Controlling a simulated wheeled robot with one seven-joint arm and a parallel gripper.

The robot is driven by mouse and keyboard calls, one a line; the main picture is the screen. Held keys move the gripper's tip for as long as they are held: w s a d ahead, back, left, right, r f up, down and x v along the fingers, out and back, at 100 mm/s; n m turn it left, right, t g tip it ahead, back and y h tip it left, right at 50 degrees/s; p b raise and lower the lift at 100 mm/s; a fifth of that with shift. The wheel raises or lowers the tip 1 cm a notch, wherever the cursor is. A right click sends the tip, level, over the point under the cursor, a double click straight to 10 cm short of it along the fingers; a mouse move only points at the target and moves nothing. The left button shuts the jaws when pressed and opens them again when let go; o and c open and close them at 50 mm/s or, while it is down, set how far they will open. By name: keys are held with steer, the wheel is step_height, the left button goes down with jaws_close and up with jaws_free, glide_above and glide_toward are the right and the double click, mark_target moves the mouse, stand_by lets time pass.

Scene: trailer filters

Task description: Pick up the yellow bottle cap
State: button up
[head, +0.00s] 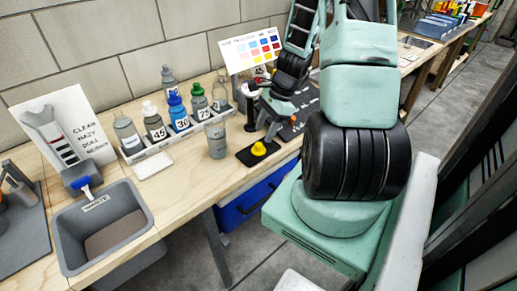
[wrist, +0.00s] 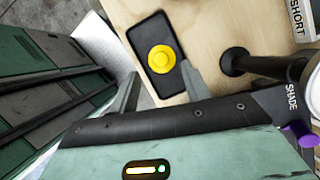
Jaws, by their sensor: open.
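The yellow bottle cap (head: 258,149) lies on a small black mat (head: 244,158) near the front edge of the wooden bench. In the wrist view the cap (wrist: 161,58) is round with a raised centre, on the dark rectangular mat (wrist: 142,31). My gripper (head: 263,127) is just behind the cap in the head view. In the wrist view my gripper (wrist: 160,70) is open, with one finger on each side of the mat's near end. The cap shows ahead, between the finger lines. Nothing is held.
A rack (head: 160,146) of several bottles is farther left, then a grey waste bin (head: 148,210). A dark post (wrist: 232,62) rises right of the fingers in the wrist view. A colour chart (head: 252,47) stands behind.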

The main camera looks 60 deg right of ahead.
mark_target(259, 144)
steer(key=shift+x, duration=2.4)
steer(key=shift+d, duration=0.1)
jaws_close()
